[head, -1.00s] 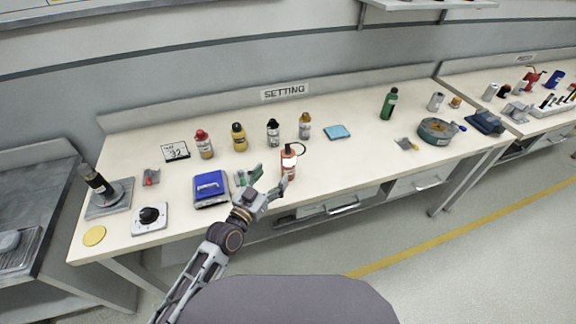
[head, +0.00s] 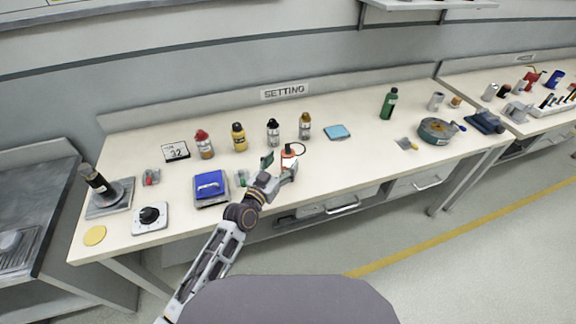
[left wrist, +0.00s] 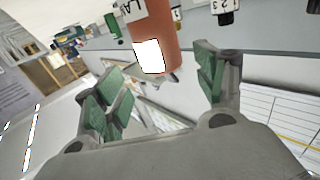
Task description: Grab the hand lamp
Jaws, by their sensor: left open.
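The hand lamp (head: 288,154) is an orange-red cylinder with a dark hook ring at its top, standing near the bench's front edge in the head view. My left gripper (head: 280,166) is open in front of it and hides its lower part. In the left wrist view the lamp (left wrist: 164,34) shows a bright white panel and part of a label. There it lies ahead of the gap between the green-padded fingers of the gripper (left wrist: 158,82). I cannot tell whether the fingers reach around it. My right gripper is not in view.
A blue-topped scale (head: 211,186) stands left of the gripper on the bench (head: 345,165). Several bottles, including a grey one (head: 273,133) and a gold one (head: 305,127), stand behind the lamp. A light-blue pad (head: 337,132) lies right of them. The bench front right of the lamp is clear.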

